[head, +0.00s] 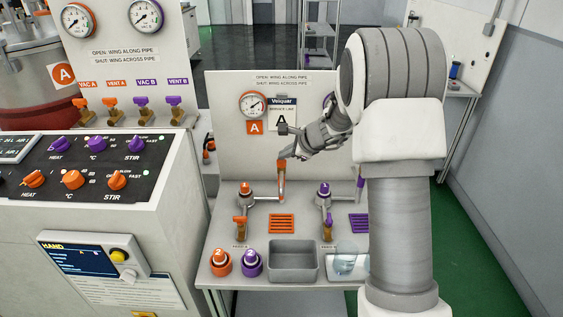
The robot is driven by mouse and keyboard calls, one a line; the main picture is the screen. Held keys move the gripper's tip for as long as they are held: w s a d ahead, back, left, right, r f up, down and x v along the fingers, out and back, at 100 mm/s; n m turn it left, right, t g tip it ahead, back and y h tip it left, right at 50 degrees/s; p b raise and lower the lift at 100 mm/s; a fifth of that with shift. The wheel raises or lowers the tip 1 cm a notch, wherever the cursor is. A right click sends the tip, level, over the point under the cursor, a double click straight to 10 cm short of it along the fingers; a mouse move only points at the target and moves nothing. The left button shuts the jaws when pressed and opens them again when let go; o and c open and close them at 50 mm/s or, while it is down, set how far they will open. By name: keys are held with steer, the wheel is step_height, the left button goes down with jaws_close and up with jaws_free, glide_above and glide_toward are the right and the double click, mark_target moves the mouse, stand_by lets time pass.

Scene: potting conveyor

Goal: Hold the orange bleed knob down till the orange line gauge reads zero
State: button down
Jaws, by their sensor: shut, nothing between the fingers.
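The orange line gauge (253,105) is a round white dial in an orange ring on the back panel, above an orange A label. Its needle is off to one side, but the value is too small to read. An orange-topped knob (245,189) stands on the left pipe of the bench; it appears to be the bleed knob, though its label cannot be read. My gripper (286,155) is shut and empty, above and right of that knob and apart from it. Its tip overlaps the top of an upright orange handle (282,172); I cannot tell whether they touch.
A purple-topped knob (323,188) stands on the right pipe. Orange (221,263) and purple (252,264) capped items and a grey tray (293,261) are at the bench front. A control console (150,195) is at left. My arm hides the bench's right side.

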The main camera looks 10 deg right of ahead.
mark_target(285, 163)
steer(key=shift+f+b, duration=0.45)
steer(key=shift+f, duration=0.1)
stand_by(1.4)
steer(key=shift+r, duration=0.1)
stand_by(1.0)
steer(key=shift+r+p, duration=0.75)
steer(key=shift+r, duration=0.15)
step_height(285, 163, up, 5)
steer(key=p, duration=0.4)
steer(key=shift+r, duration=0.1)
